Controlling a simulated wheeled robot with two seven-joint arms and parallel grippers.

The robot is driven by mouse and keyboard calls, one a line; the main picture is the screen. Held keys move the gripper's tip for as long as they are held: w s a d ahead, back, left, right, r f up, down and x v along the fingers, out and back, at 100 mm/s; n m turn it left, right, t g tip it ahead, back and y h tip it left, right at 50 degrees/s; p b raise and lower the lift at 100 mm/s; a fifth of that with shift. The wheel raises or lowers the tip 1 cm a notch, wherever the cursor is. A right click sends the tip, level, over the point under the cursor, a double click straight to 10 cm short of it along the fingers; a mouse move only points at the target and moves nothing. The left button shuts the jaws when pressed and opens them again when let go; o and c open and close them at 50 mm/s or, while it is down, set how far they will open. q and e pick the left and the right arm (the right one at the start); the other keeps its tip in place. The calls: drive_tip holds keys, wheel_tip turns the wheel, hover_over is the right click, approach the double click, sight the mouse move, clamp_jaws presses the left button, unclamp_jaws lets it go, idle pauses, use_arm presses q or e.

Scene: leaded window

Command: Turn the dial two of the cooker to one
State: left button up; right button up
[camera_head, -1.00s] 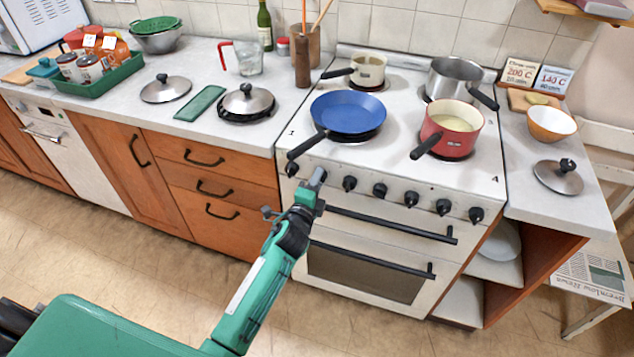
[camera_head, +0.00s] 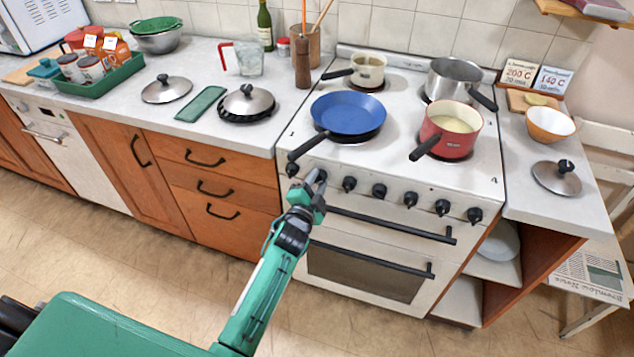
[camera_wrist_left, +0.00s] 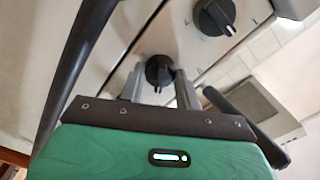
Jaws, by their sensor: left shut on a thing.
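The white cooker (camera_head: 400,160) has a row of black dials along its front panel. My left gripper (camera_head: 318,182) is at the second dial from the left (camera_head: 322,174), which it partly hides in the head view. In the left wrist view this dial (camera_wrist_left: 158,70) sits between the two fingers of my left gripper (camera_wrist_left: 160,86), which is shut on it. A white mark shows on the dial's lower edge in that view. A neighbouring dial (camera_wrist_left: 213,15) shows above right, with its white mark toward the lower right. My right gripper is not in view.
The blue pan's handle (camera_head: 307,146) sticks out over the cooker's front edge, just above my left gripper. The red pot (camera_head: 450,128) also has its handle toward the front. A black oven door handle (camera_head: 390,225) runs below the dials.

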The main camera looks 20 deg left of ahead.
use_arm(q)
drive_tip(key=o, duration=1)
drive_tip(key=shift+s+f, duration=0.1)
drive_tip(key=shift+s, duration=0.35)
drive_tip(key=s+b, duration=0.1)
drive_tip(key=s, duration=1.2)
drive_tip(key=shift+a, duration=0.25)
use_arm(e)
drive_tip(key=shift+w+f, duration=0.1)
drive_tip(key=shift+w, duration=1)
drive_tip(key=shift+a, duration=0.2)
